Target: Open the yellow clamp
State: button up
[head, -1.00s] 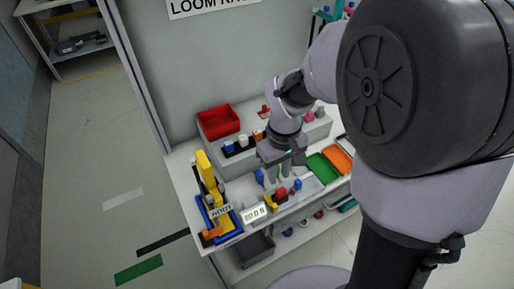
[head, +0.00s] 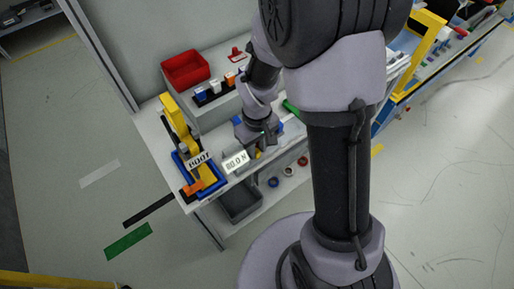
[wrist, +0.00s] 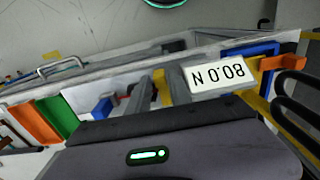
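My gripper (head: 258,138) is low over the bench in the head view, pointing down. In the wrist view its two grey fingers (wrist: 160,90) stand apart, with a gap between them. A small yellow part, which looks like the yellow clamp (wrist: 163,88), shows in and behind that gap. In the head view a bit of the clamp (head: 258,155) shows just below the gripper; most of it is hidden. I cannot tell whether the fingers touch it. A white display (head: 236,162) reading 80.0 N stands just left of it; it is upside down in the wrist view (wrist: 229,77).
A tall yellow fixture (head: 172,118) on a blue tray (head: 213,186) stands at the bench's left end. A red bin (head: 185,70) and coloured blocks sit on the raised shelf. A blue block (wrist: 103,108) and green tray (wrist: 57,117) are near the gripper. A grey bin (head: 240,204) is below.

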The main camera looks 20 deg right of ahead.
grip_shut()
dwell(1.4)
